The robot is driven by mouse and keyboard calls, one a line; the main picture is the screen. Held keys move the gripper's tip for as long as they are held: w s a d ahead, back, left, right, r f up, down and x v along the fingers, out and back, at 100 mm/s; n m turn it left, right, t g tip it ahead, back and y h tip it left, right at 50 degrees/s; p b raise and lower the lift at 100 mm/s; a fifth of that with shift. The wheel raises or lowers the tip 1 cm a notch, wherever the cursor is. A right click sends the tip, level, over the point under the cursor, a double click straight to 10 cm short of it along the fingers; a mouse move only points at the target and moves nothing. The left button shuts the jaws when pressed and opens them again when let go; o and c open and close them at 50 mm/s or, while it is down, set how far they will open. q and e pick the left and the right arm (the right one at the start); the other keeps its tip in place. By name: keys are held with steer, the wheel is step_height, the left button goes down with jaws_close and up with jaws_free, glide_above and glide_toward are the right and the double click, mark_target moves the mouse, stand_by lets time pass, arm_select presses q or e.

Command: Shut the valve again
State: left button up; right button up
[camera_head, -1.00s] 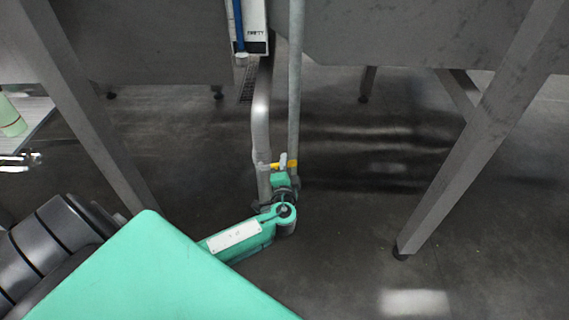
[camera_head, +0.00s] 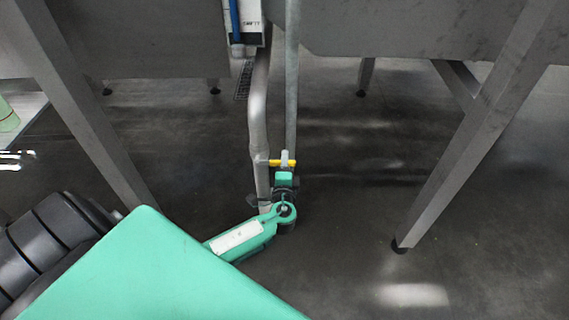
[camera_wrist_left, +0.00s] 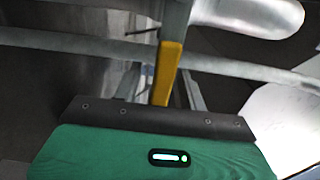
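The valve's yellow lever (camera_head: 275,163) lies crosswise between the two upright grey pipes under the steel sink in the head view. My left gripper (camera_head: 286,160) is at the lever, at the end of my green arm. In the left wrist view, the yellow lever (camera_wrist_left: 168,65) runs up the middle of the picture. The grey fingers of my left gripper (camera_wrist_left: 160,90) stand on either side of its lower end, with gaps showing beside it. The fingers look open around the lever. The valve body is not clear. My right gripper is out of view.
The sink's slanted legs (camera_head: 440,165) stand to the left and right of the pipes. A white box (camera_head: 241,22) with a blue handle (camera_head: 235,22) hangs above. A drain grate (camera_head: 245,80) is behind. The dark floor between the legs is clear.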

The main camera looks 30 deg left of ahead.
arm_select(q)
steer(key=shift+s, duration=0.1)
steer(key=v, duration=1.3)
steer(key=shift+s+b, duration=0.3)
steer(key=shift+b, duration=0.05)
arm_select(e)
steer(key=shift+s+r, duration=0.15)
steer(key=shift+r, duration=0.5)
arm_select(q)
steer(key=shift+d, duration=0.15)
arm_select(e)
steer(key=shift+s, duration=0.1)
